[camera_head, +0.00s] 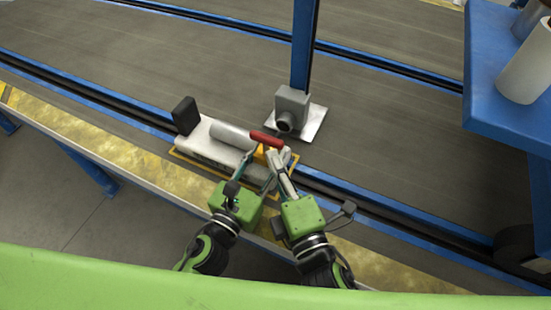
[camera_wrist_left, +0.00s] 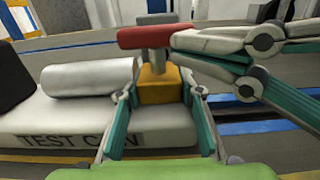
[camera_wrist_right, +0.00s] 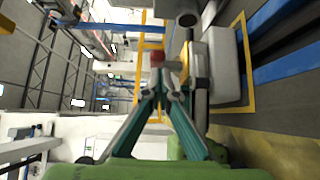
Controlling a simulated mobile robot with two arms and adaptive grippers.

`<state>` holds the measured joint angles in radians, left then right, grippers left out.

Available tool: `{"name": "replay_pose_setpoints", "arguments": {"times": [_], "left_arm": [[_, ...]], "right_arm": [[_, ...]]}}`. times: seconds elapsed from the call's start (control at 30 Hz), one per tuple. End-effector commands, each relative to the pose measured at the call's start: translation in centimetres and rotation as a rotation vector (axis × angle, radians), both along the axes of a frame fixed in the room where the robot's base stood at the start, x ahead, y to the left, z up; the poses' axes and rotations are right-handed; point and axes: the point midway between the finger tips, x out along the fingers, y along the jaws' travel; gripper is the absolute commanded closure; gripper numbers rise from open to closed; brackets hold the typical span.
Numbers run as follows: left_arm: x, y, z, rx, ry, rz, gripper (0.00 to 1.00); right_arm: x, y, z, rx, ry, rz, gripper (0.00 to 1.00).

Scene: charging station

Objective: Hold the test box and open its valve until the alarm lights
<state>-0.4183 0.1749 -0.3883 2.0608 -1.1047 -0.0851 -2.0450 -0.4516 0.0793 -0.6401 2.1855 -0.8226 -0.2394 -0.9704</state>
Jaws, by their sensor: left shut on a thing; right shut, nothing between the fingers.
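The test box (camera_head: 206,148) is a long white case with a light cylinder (camera_head: 231,135), a black block (camera_head: 186,115) and an orange valve block (camera_wrist_left: 158,88) under a red handle (camera_head: 265,137). Lettering beginning "TEST" shows on its front in the left wrist view. My left gripper (camera_wrist_left: 160,92) has its fingers on either side of the orange block, shut on it. My right gripper (camera_wrist_right: 161,80) is shut and empty, its fingertips close beside the red handle. Whether they touch it is unclear. In the left wrist view the handle (camera_wrist_left: 158,37) lies crosswise on a grey stem.
A grey device with a round nozzle (camera_head: 291,108) stands on a pale plate just behind the box, by a blue post (camera_head: 304,45). A yellow outline (camera_head: 211,173) surrounds the box. A blue stand with a white roll (camera_head: 525,72) is at right. The belt (camera_head: 390,120) is otherwise clear.

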Motion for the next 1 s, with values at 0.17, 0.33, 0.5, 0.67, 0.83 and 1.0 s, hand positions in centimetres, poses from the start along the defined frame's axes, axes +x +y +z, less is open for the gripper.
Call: {"name": "replay_pose_setpoints", "arguments": {"times": [0.17,0.33,0.5,0.67,0.83,1.0], "left_arm": [[0.01,-0.01,0.07,0.0,-0.001,0.0,0.96],[0.01,-0.01,0.07,0.0,-0.001,-0.001,0.96],[0.01,-0.01,0.07,0.0,-0.001,-0.001,0.96],[0.0,-0.02,0.07,0.0,-0.001,-0.001,0.96],[0.0,-0.02,0.07,0.0,-0.001,-0.001,0.96],[0.0,-0.02,0.07,0.0,-0.001,-0.001,0.96]], "right_arm": [[0.29,-0.13,-0.03,-0.001,0.0,0.0,1.0],[0.27,-0.13,-0.04,-0.001,0.0,0.0,1.0],[0.27,-0.13,-0.01,-0.001,0.0,0.006,1.0],[0.31,-0.17,0.05,-0.002,-0.006,0.035,1.0],[0.34,-0.22,0.07,0.003,-0.005,0.058,1.0],[0.41,-0.31,0.08,0.003,-0.006,0.078,1.0]]}}
